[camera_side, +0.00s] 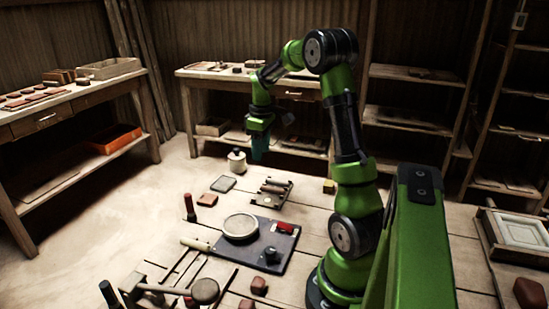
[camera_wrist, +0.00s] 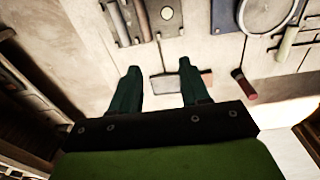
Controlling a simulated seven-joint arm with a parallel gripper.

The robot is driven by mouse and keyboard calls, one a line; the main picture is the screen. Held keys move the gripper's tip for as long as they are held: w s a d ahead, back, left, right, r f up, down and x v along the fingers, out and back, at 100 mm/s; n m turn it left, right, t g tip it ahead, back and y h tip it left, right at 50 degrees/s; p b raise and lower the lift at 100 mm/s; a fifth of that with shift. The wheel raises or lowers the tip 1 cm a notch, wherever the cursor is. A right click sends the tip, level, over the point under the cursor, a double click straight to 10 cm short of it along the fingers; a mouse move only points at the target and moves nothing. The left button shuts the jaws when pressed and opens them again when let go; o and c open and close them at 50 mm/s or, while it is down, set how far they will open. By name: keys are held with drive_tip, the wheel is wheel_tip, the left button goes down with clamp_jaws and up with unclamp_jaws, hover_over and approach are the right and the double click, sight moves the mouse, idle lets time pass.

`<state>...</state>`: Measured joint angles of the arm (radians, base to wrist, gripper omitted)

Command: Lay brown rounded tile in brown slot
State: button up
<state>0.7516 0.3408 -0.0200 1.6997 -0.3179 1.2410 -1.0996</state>
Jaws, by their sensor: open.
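My gripper (camera_side: 260,156) hangs high above the work surface, fingers down, empty. In the wrist view its two dark green fingers (camera_wrist: 158,68) are spread apart. A brown tile with rounded corners (camera_side: 208,199) lies flat on the surface, next to a grey-green tile (camera_side: 223,184). In the wrist view the grey tile (camera_wrist: 166,88) shows between the fingers, and the brown tile (camera_wrist: 207,77) is partly hidden by the right finger. A dark tray (camera_side: 268,203) with long brownish pieces lies to their right; it also shows in the wrist view (camera_wrist: 133,36). I cannot tell which part is the brown slot.
A dark board (camera_side: 276,260) carries a round plate (camera_side: 240,226), a red piece (camera_side: 286,227) and a dark knob. A red-handled tool (camera_side: 190,208) stands left of it. A lidded pot (camera_side: 237,161) is behind the tiles. Several long tools lie at front left.

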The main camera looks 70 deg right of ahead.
drive_tip(key=a+r+m+t, duration=0.15)
drive_tip(key=a+r, duration=0.25)
drive_tip(key=a, duration=0.6)
drive_tip(key=a+r+t, duration=0.2)
drive_tip(key=a+r, duration=0.3)
drive_tip(key=a, duration=0.5)
drive_tip(key=s+a+m+t+y, duration=0.2)
drive_tip(key=s+a, duration=0.5)
drive_tip(key=a, duration=0.5)
drive_tip(key=shift+s+a+t, duration=0.25)
drive_tip(key=shift+a+t, duration=0.15)
drive_tip(key=shift+t, duration=0.15)
